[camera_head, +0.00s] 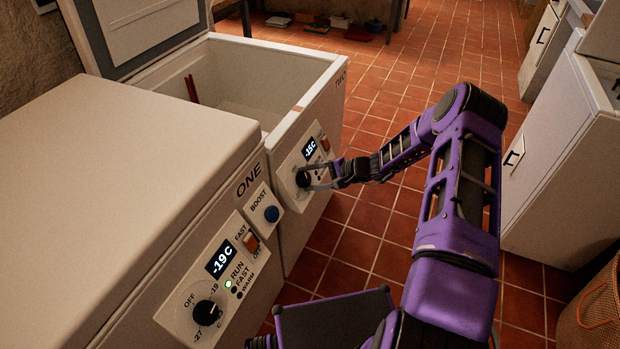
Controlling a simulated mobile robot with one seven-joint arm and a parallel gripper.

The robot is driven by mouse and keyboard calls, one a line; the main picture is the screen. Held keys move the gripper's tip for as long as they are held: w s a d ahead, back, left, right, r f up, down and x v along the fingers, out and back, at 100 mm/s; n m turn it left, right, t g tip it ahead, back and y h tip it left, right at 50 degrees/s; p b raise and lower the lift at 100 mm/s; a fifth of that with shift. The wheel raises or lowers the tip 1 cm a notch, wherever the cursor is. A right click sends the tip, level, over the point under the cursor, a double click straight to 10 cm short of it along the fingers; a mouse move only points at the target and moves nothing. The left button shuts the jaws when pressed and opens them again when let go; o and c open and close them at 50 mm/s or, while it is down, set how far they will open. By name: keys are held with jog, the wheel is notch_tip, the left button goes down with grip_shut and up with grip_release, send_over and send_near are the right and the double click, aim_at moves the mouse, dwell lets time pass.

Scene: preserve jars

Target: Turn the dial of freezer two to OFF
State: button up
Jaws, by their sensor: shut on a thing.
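Freezer two (318,100) is the far white chest freezer, with its lid up and "TWO" on its front. Its control panel (293,162) has a lit display reading about -15C and an orange switch. Its black dial (303,179) is at the panel's lower part. My gripper (312,181) reaches in from the right and is shut on the dial. The dial's pointer and printed marks are too small and partly covered to read.
Tiled floor between is clear.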

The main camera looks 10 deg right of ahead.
jog(key=shift+n, duration=1.1)
jog(key=o, duration=1.4)
jog(key=shift+c, duration=0.2)
jog(key=p+v, duration=0.1)
jog(key=v, duration=1.6)
jog(key=shift+r+p, duration=0.25)
jog(key=shift+p, duration=0.15)
jog(key=shift+d, duration=0.1)
